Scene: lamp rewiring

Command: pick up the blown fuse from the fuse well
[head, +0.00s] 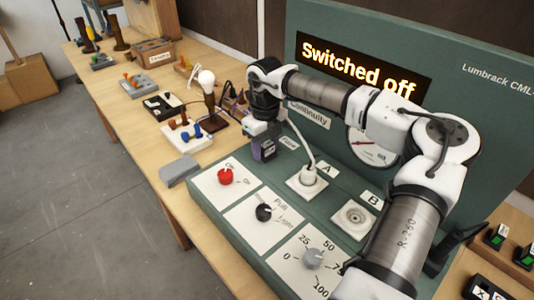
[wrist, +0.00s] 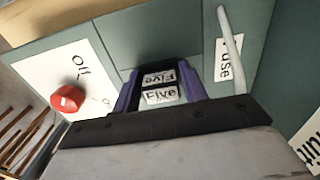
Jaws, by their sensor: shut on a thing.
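My gripper (head: 264,150) is low over the left end of the green test bench, beside the "Fuse" label (head: 289,142). In the wrist view its purple fingers (wrist: 159,92) are shut on a fuse (wrist: 160,96), a small block with black edges and white faces marked "Five". The "Fuse" label (wrist: 229,60) lies to the right of the fingers. The fuse well is hidden behind the gripper and fuse. I cannot tell whether the fuse is still seated or clear of the well.
A red switch knob (head: 225,177) is just in front of my gripper. A white plug (head: 308,176) with its cable stands in socket A to the right. A lamp with a bulb (head: 207,82) stands behind left. The display (head: 360,68) reads "Switched off".

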